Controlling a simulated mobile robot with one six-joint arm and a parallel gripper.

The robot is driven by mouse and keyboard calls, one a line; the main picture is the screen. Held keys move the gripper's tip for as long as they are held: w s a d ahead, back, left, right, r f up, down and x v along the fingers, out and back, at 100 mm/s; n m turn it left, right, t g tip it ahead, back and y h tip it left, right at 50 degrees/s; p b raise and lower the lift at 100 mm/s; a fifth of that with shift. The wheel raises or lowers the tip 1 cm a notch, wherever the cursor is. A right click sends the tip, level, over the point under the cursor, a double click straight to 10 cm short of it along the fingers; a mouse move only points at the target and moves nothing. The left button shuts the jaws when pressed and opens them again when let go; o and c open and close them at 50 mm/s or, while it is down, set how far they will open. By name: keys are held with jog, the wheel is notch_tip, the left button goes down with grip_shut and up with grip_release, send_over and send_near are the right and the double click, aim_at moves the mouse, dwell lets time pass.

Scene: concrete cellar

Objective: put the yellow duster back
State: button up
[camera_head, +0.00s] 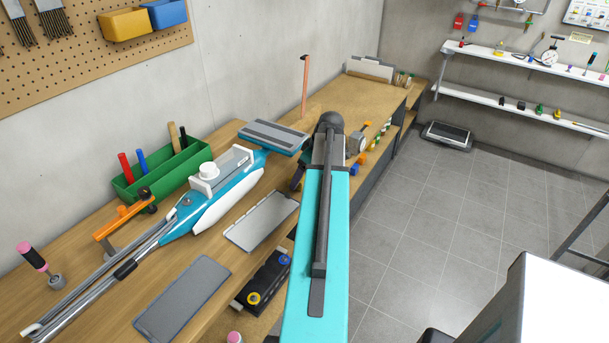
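I cannot make out a yellow duster anywhere in the head view. My teal arm link (318,240) rises from the bottom centre to a dark joint at its far end, above the right side of the workbench (352,98). My gripper does not show clearly; the arm hides what is behind it. I cannot see whether it holds anything.
On the bench are a green toolbox (160,178), a teal-and-white appliance with tubes (212,195), an orange-handled tool (122,219) and a grey mat (183,300). Shelves (520,98) hold small items at the right. A black-framed flat device (447,135) lies on the open tiled floor (430,220).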

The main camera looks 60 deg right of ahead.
jog(key=shift+f+p, duration=0.3)
jog(key=shift+f, duration=0.55)
jog(key=shift+f, duration=0.15)
jog(key=o, duration=0.9)
jog(key=shift+r, duration=0.2)
jog(key=shift+b+v, duration=1.6)
jog(key=shift+v, duration=4.35)
jog(key=shift+s, duration=0.1)
